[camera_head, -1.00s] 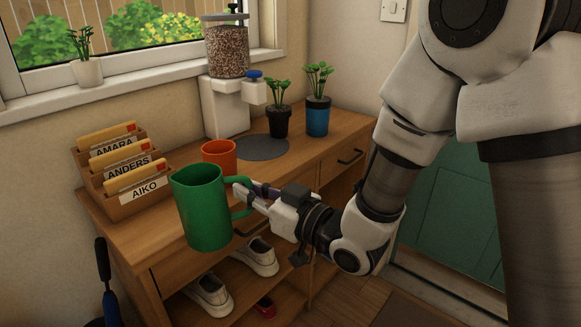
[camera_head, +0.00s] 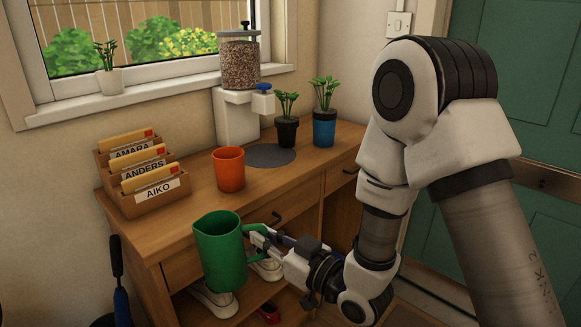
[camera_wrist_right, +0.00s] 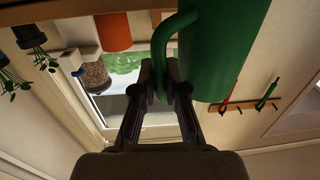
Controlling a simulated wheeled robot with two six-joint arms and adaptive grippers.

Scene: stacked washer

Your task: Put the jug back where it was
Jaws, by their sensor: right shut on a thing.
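The green jug (camera_head: 220,258) hangs in the air in front of the wooden cabinet, nearly upright with a slight tilt. My right gripper (camera_head: 260,238) is shut on its handle, on the jug's right side. In the right wrist view the jug (camera_wrist_right: 222,50) fills the upper right, and my right gripper's fingers (camera_wrist_right: 165,88) close around the handle. The jug's inside and underside are hidden. My left gripper is not in view.
The cabinet top (camera_head: 185,215) has an orange cup (camera_head: 229,170), a letter rack (camera_head: 150,198), a round grey mat (camera_head: 268,155), a grain dispenser (camera_head: 238,115), a black-potted plant (camera_head: 287,132) and a blue-potted plant (camera_head: 324,128). Shoes (camera_head: 215,302) stand on the shelf below. The top's front left is clear.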

